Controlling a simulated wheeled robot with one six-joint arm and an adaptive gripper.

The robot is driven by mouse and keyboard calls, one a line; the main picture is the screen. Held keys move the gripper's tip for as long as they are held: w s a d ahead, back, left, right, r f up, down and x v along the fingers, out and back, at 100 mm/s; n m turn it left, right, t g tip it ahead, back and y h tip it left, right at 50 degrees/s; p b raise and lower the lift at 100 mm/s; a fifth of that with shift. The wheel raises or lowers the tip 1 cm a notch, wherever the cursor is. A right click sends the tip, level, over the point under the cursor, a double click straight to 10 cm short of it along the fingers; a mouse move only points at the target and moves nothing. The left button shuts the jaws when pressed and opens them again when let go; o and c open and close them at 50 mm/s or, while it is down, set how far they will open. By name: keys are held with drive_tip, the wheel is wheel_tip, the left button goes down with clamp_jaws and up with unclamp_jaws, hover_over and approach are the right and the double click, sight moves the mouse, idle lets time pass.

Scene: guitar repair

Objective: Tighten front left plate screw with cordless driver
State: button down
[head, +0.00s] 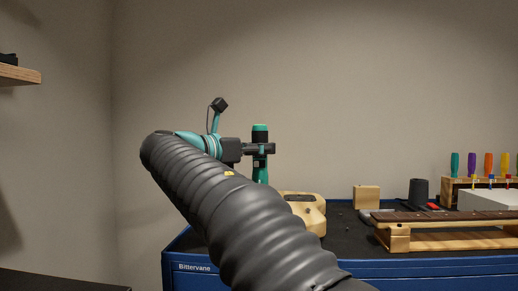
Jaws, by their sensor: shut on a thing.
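My gripper (266,149) is at the picture's centre, above the left part of the blue bench. It is shut on the cordless driver (261,132), which is green and black and stands upright in the jaws. The driver's lower end goes down behind my arm and a pale wooden body (304,207), so its tip is hidden. My dark ribbed arm covers much of the bench's front left. I cannot make out any plate or screw in this view.
The blue bench (240,275) has a dark top. A guitar neck (450,217) lies on a wooden cradle (425,241) at right. Behind are a wooden block (366,197), a dark cup (418,191) and a rack of colored-handled tools (451,187). A wall shelf (20,75) is at upper left.

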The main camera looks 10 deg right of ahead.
drive_tip(key=shift+f, duration=0.35)
drive_tip(key=shift+p, duration=0.8)
idle(0.5)
drive_tip(key=shift+r, duration=0.35)
drive_tip(key=shift+r, duration=3.05)
